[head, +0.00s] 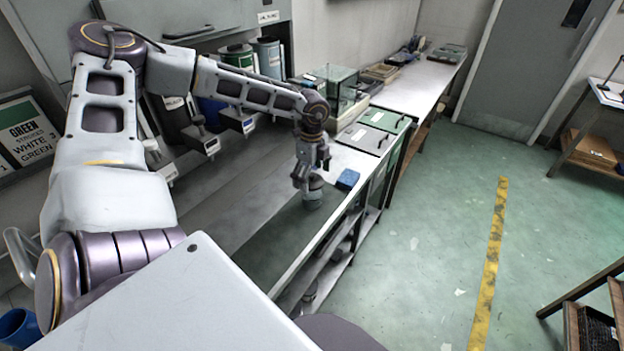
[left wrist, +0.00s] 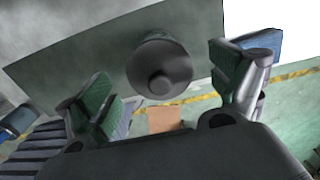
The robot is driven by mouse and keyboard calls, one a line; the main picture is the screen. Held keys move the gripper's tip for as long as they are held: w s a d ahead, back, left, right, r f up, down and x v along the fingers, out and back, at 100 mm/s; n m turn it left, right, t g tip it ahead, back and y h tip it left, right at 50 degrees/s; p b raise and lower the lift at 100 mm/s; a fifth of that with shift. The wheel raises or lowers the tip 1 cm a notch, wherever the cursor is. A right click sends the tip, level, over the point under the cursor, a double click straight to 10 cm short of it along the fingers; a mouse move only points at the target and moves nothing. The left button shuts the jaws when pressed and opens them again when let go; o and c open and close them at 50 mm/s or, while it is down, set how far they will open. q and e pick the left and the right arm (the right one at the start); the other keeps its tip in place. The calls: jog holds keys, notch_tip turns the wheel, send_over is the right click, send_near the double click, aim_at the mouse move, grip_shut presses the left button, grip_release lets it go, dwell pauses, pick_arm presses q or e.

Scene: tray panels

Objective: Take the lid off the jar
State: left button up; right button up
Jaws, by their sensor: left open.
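The jar (head: 313,200) is a small grey-blue container on the counter near its front edge. Its dark round lid (head: 315,182) is on top. In the left wrist view the lid (left wrist: 160,62) shows as a grey disc with a round knob facing the camera. My left gripper (head: 310,170) is right over the jar and points down. In the left wrist view the left gripper (left wrist: 163,88) is open, its green-padded fingers apart on either side of the lid, with no clear contact. My right gripper is not in view.
A blue block (head: 348,179) lies on the counter just right of the jar. Dark dispensers (head: 236,120) line the wall side. The counter left of the jar is clear.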

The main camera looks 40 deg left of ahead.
aim_at(312, 174)
pick_arm(q)
jog(key=c, duration=0.8)
jog(key=shift+s, duration=0.15)
jog(key=c, duration=0.4)
jog(key=shift+s+r, duration=0.1)
jog(key=shift+s, duration=0.05)
jog(key=shift+c, duration=1.2)
jog(key=shift+w+r, duration=0.3)
grip_shut()
jog(key=shift+w+a+r, duration=0.1)
jog(key=shift+w+r, duration=0.1)
jog(key=shift+r, duration=0.35)
notch_tip(312, 174, up, 5)
jog(key=shift+s+b, duration=0.15)
jog(key=shift+b, duration=0.25)
jog(key=shift+s+r, duration=0.1)
jog(key=shift+r, duration=1.45)
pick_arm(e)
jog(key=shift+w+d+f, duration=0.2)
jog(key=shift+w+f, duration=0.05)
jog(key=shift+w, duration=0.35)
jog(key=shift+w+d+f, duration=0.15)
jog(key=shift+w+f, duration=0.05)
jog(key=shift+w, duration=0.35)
